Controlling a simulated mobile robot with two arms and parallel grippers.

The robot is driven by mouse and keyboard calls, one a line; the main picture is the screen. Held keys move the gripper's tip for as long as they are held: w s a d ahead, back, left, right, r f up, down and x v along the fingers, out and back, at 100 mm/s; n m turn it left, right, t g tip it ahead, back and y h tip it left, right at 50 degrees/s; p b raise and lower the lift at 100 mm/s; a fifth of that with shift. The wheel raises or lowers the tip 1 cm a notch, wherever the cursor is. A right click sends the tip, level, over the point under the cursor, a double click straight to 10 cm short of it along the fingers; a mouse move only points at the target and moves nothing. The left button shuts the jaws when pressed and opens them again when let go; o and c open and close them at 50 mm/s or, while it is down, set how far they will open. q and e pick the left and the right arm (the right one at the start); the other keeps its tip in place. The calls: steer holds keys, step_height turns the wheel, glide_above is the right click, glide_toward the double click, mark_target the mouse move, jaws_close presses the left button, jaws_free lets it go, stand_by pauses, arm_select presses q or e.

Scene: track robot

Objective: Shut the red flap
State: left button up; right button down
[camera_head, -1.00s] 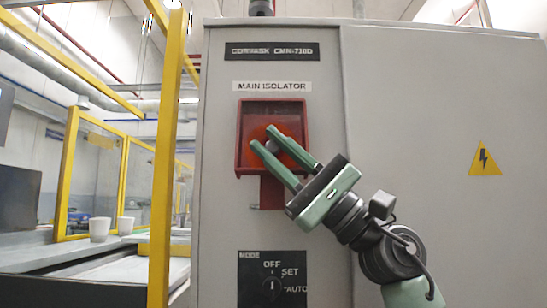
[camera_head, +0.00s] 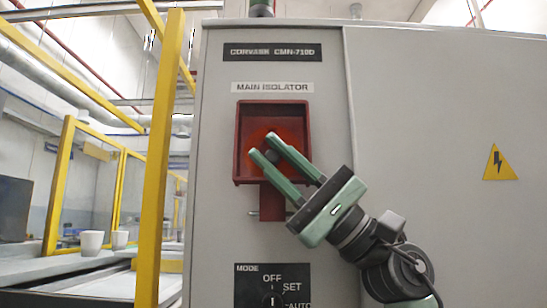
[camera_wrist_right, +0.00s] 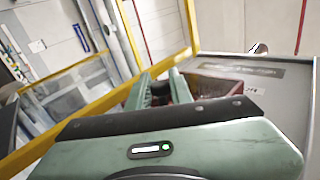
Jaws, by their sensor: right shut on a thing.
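A red isolator housing (camera_head: 242,140) with an open front is on the grey cabinet under the MAIN ISOLATOR label. A narrow red piece (camera_head: 271,205) hangs below it, with a small metal pin at its side; I cannot tell whether this is the flap. My right gripper (camera_head: 263,146) reaches into the housing from the lower right. Its fingers are shut on a dark knob (camera_head: 272,156) in the recess, partly hidden by them. In the right wrist view, the fingers (camera_wrist_right: 158,80) reach towards the dark red housing (camera_wrist_right: 215,86). My left gripper is not in view.
A mode selector panel (camera_head: 272,287) sits lower on the cabinet (camera_head: 440,110). A yellow post (camera_head: 155,190) stands close to its left side. White cups (camera_head: 92,242) stand on a bench farther left. The cabinet's right face is flat and clear apart from a warning sign (camera_head: 499,164).

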steer(key=c, duration=1.3)
jaws_free()
steer(key=shift+o, duration=0.2)
steer(key=v, duration=0.7)
steer(key=shift+d+f, duration=0.3)
